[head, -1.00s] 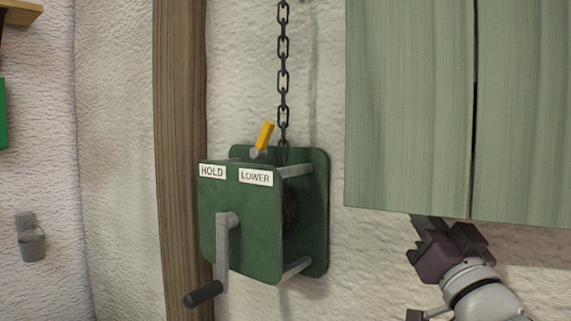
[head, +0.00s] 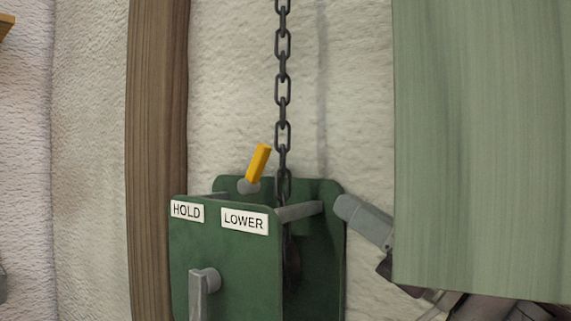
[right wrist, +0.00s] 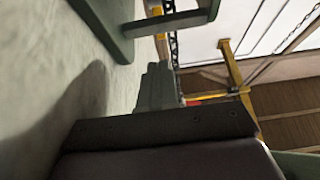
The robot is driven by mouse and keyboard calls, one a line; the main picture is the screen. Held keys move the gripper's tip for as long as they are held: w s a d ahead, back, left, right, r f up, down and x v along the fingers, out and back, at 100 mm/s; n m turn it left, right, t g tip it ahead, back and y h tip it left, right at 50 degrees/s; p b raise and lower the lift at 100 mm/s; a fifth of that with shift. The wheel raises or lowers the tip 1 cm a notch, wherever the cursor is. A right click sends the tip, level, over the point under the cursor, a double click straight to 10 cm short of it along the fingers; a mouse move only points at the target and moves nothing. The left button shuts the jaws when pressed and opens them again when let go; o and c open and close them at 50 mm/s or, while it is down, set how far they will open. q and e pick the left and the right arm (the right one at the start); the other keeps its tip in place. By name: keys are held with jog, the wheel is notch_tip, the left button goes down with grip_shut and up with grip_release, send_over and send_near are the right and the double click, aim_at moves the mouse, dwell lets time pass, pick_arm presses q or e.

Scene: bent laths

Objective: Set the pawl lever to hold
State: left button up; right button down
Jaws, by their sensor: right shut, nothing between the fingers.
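The green winch box (head: 225,265) hangs on the wall with a HOLD label (head: 187,211) at left and a LOWER label (head: 245,221) at right on its front. The yellow-tipped pawl lever (head: 259,162) rises from a grey pivot behind the front plate and leans right, above the LOWER label. My right gripper (head: 345,207) is shut and empty, its fingertips just right of the box's back plate, clear of the lever. Its fingers show in the right wrist view (right wrist: 157,88), below the green plate. My left gripper is not in view.
A dark chain (head: 283,90) hangs just right of the lever into the box. A grey crank arm (head: 203,290) sticks out in front. A wooden post (head: 155,150) stands at left.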

aim_at(269, 153)
jog(key=x, duration=1.2)
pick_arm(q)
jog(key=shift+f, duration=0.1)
